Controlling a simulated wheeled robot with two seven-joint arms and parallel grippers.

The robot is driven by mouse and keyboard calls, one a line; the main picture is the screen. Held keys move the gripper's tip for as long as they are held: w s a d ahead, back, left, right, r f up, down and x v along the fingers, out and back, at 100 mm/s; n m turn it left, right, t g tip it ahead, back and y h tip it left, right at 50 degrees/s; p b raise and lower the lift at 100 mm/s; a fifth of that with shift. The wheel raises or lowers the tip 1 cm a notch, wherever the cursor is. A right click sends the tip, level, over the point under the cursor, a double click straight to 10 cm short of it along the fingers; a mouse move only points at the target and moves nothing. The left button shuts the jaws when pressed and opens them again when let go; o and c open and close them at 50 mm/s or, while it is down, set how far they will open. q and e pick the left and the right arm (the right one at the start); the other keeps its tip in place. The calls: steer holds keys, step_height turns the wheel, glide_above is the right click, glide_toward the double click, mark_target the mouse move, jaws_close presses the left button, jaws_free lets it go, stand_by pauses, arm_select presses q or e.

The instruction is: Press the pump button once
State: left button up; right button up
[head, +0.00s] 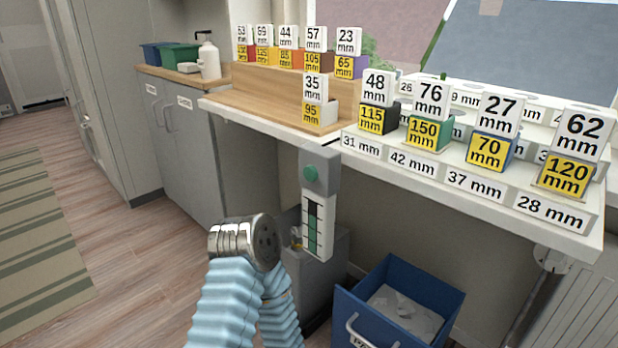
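A round green button (311,174) sits on the upper front of a grey box (320,160) fixed at the front edge of the white-topped counter. Below the button, the box carries a vertical gauge (318,228) with a dark and green scale. Part of my arm, with light blue ribbed sleeves and a metal joint, rises from the bottom of the head view, left of the box. In the picture it is apart from the button. No gripper fingers show, so I cannot see either gripper.
A blue bin (393,307) with paper in it stands below the counter. Blocks with millimetre labels (429,115) line the white counter (395,168). A white pump bottle (209,58) stands on the far cabinet. The wooden floor (130,240) at left is clear beside a striped rug (35,240).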

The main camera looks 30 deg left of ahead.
stand_by(0.3)
arm_select(q)
jaws_close()
stand_by(0.5)
stand_by(1.1)
